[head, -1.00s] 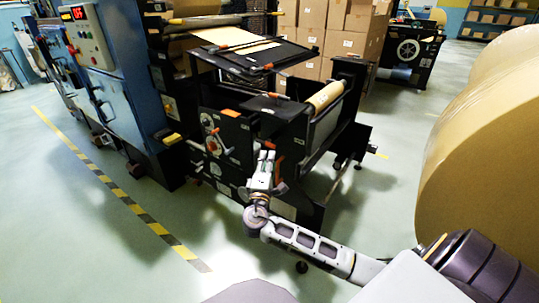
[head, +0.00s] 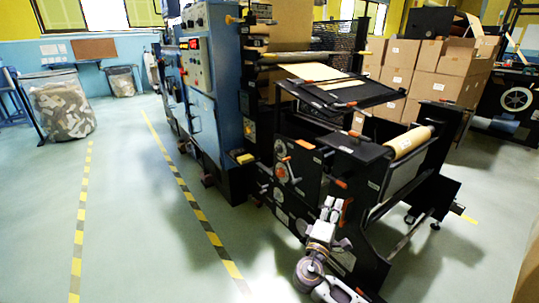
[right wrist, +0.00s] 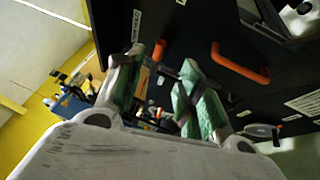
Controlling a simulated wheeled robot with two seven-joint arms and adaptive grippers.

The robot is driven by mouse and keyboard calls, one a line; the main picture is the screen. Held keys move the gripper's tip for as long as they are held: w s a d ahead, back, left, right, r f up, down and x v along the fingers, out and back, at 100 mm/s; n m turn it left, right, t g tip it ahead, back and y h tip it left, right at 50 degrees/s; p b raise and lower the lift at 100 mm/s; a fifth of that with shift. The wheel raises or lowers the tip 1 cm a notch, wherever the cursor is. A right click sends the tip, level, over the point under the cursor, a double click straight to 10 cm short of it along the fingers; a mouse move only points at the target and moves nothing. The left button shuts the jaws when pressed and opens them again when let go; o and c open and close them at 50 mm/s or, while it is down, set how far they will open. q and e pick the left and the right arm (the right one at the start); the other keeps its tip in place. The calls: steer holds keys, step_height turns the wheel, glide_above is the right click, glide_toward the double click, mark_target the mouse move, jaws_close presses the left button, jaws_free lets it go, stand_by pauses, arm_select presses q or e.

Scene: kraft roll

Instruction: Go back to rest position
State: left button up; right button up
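My right gripper (head: 331,203) is low in the middle of the head view, in front of the black side of the roll machine (head: 312,188). In the right wrist view its two green-padded fingers (right wrist: 163,68) stand apart with nothing held between them. An orange handle (right wrist: 240,63) on the black panel is to the right of the fingers in that view; I see no contact with it. My left gripper is in neither current view.
The blue machine cabinet (head: 203,110) stands behind and left. Stacked cardboard boxes (head: 440,75) are at the back right. A clear bin (head: 62,105) stands at the far left. Yellow-black floor tape (head: 190,200) runs along open green floor.

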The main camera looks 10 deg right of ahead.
steer(key=shift+f, duration=0.1)
